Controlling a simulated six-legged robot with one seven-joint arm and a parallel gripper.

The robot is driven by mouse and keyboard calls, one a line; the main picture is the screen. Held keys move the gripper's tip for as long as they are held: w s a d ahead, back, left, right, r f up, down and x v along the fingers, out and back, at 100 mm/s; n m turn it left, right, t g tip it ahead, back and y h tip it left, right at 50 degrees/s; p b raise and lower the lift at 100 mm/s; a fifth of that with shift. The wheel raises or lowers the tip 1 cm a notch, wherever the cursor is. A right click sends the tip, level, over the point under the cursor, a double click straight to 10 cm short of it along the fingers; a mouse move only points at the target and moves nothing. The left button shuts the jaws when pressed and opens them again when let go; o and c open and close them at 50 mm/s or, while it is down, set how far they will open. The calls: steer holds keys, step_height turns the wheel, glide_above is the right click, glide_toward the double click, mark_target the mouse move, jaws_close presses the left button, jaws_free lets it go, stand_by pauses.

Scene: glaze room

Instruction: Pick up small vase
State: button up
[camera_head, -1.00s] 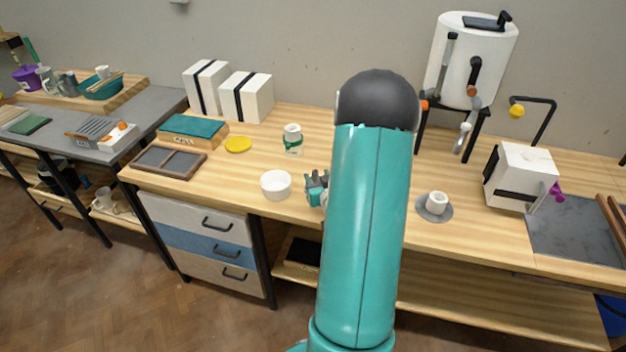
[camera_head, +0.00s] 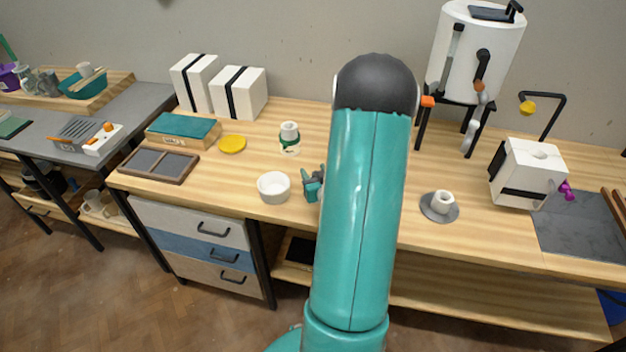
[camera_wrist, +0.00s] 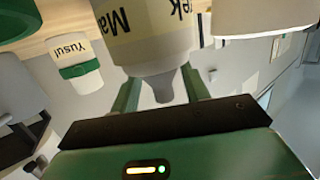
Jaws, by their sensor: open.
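In the wrist view, which looks turned over, a pale vessel (camera_wrist: 150,58) with a cream name label and a narrow grey end is between my gripper's (camera_wrist: 162,92) two green fingers. It looks like the small vase; contact with the fingers cannot be told. My gripper is open. In the head view, only part of my gripper (camera_head: 312,184) shows beside my teal arm, low over the wooden bench (camera_head: 225,172); the arm hides the vessel there. A white cup with a green band (camera_head: 289,139) stands behind; it seems to be the "Yusuf" cup (camera_wrist: 82,70).
A white bowl (camera_head: 273,188) stands close left of my gripper. A yellow disc (camera_head: 232,144), a teal-topped box (camera_head: 182,130) and a dark tray (camera_head: 158,164) lie further left. A small white cup (camera_head: 443,201) on a grey disc is right of my arm.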

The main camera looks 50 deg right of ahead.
steer(key=shift+w+f, duration=0.2)
steer(key=shift+w, duration=0.25)
steer(key=shift+s+r, duration=0.2)
steer(key=shift+s, duration=0.05)
steer(key=shift+w+f, duration=0.1)
steer(key=shift+w, duration=0.05)
steer(key=shift+c, duration=0.9)
steer(key=c, duration=0.8)
steer(key=shift+o, duration=0.2)
